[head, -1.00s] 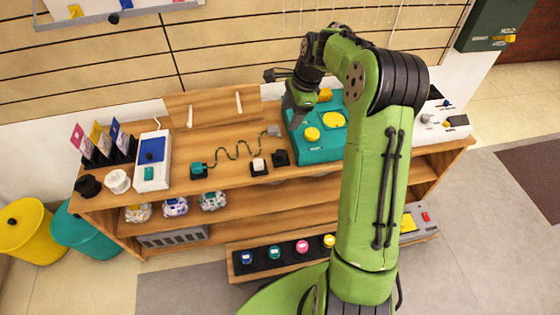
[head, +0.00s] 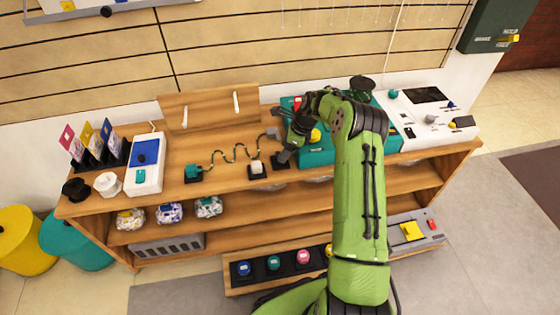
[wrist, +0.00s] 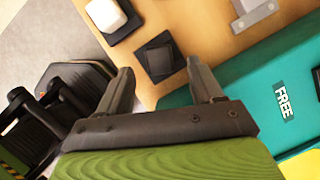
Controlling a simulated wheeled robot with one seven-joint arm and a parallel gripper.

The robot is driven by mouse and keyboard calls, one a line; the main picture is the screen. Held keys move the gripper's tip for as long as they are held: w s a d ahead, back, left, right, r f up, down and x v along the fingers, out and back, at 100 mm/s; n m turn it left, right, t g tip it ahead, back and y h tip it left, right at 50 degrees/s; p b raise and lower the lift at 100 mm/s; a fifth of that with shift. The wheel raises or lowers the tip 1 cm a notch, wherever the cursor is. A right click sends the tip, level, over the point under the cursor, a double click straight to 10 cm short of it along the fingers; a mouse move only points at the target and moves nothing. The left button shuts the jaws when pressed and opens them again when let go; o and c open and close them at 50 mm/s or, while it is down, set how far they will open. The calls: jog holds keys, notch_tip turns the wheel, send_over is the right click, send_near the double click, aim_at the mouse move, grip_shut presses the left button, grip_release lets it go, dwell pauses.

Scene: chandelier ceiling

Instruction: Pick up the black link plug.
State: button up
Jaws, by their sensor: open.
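The black link plug looks like the small dark block on a black square pad in the wrist view (wrist: 160,58); it also shows in the head view (head: 278,162), partly behind my gripper. It sits on the wooden counter (head: 225,138), at the left side of the teal box (head: 318,157). My gripper (wrist: 158,70) is open and empty. In the wrist view the block lies between and beyond the two fingertips. In the head view my gripper (head: 286,152) hangs close over the pad; I cannot tell whether it touches.
A white block (wrist: 104,14) on its own black pad stands just left of the plug. A teal plug (head: 193,172) with a coiled cable lies further left. The teal box, labelled FREE, stands close on the right. White devices (head: 425,118) fill the counter's right end.

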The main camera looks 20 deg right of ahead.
jog(key=b+x, duration=0.1)
jog(key=x, duration=0.2)
jog(key=shift+a+f, duration=0.1)
jog(key=shift+f, duration=0.2)
jog(key=shift+r, duration=0.15)
jog(key=shift+c, duration=0.8)
jog(key=c, duration=1)
